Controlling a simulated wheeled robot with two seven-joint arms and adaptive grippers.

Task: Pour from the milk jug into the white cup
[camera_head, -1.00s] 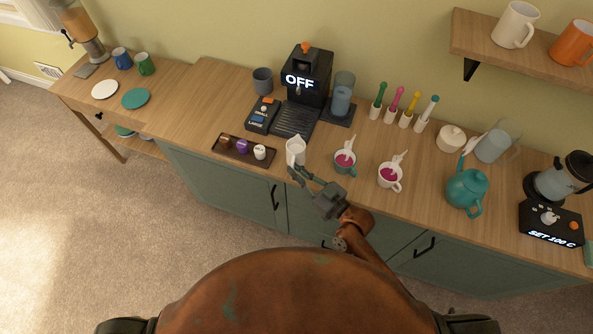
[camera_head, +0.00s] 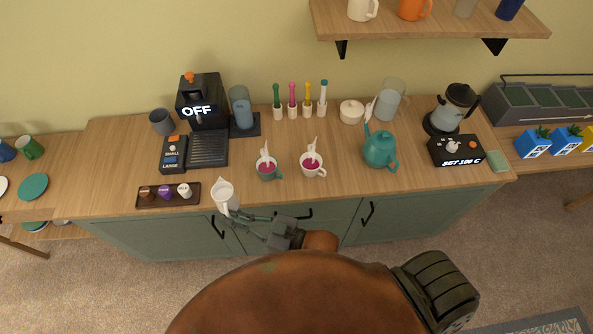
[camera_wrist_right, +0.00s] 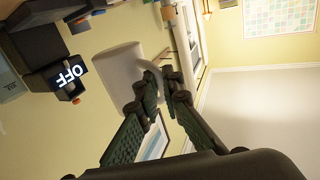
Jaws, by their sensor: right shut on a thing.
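The white milk jug (camera_head: 222,192) is upright near the counter's front edge, right of the capsule tray. My right gripper (camera_head: 240,214) comes from the front right and is shut on the jug's handle. The wrist view shows the fingers (camera_wrist_right: 164,88) closed at the handle of the jug (camera_wrist_right: 118,68). I cannot tell whether the jug's base touches the counter. The white cup (camera_head: 320,172) stands to the right, holding dark pink liquid and a pale spoon-like thing. My left gripper is not in view.
A teal cup (camera_head: 275,175) with similar contents stands between the jug and the white cup. The capsule tray (camera_head: 151,204) is left of the jug. A coffee machine (camera_head: 201,90) stands behind. A teal kettle (camera_head: 379,151) is right of the white cup.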

